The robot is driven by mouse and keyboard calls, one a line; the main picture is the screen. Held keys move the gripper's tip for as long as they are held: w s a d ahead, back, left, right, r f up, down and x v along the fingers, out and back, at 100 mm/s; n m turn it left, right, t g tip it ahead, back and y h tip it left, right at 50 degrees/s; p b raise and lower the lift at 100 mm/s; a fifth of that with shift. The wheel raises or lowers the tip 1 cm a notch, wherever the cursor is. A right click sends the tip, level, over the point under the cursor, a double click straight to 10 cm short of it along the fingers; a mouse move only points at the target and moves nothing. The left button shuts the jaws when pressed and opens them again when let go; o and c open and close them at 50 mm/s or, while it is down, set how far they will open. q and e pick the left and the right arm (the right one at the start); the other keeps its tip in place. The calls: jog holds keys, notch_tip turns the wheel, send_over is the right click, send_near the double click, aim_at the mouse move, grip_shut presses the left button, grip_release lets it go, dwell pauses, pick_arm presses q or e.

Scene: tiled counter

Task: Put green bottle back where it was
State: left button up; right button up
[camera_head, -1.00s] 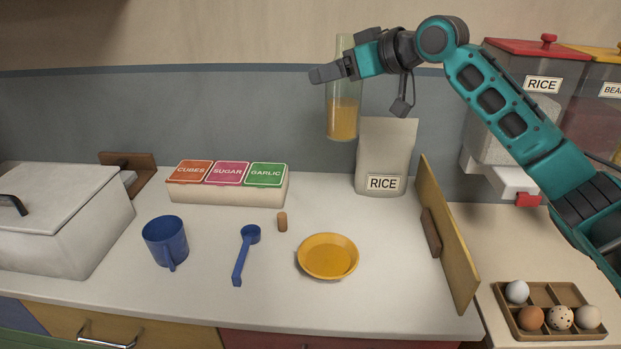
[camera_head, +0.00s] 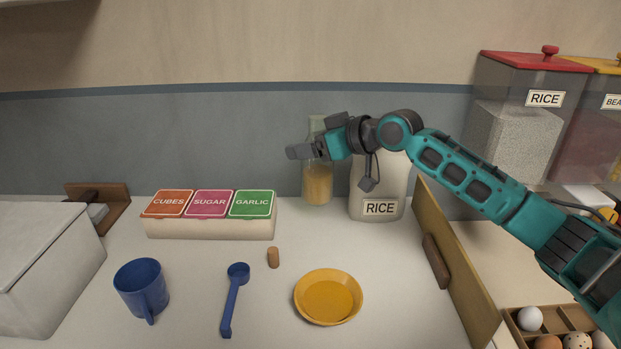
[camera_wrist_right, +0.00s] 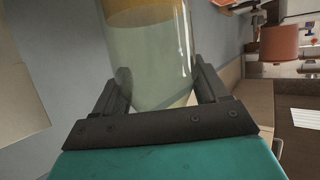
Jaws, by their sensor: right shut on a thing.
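The green bottle (camera_head: 318,185) is a tall, pale green clear bottle with yellow-orange contents in its lower part. It is upright at the back of the counter, between the spice box and the rice bag. Its base is at or very near the counter top; I cannot tell if it touches. My right gripper (camera_head: 310,150) is shut on its upper part and hides some of it. In the right wrist view the bottle (camera_wrist_right: 150,65) sits between the two fingers. My left gripper is not in view.
The rice bag (camera_head: 378,190) stands close on the bottle's right. A box with CUBES, SUGAR and GARLIC lids (camera_head: 210,228) is on its left. A cork (camera_head: 273,257), blue scoop (camera_head: 234,295), blue mug (camera_head: 143,287) and yellow plate (camera_head: 328,297) lie in front. A wooden board (camera_head: 455,265) stands right.

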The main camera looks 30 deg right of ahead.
aim_at(314, 175)
jog(key=shift+w+f, duration=0.1)
jog(key=shift+f, duration=3.3)
jog(key=shift+f+b, duration=0.2)
jog(key=shift+b, duration=0.1)
jog(key=o, duration=1.5)
jog(key=shift+r, duration=0.1)
jog(key=shift+s+d, duration=0.2)
jog(key=shift+s, duration=0.15)
jog(key=v, duration=0.9)
jog(key=shift+s+d, duration=0.2)
jog(key=shift+s, duration=0.1)
jog(key=shift+v, duration=0.85)
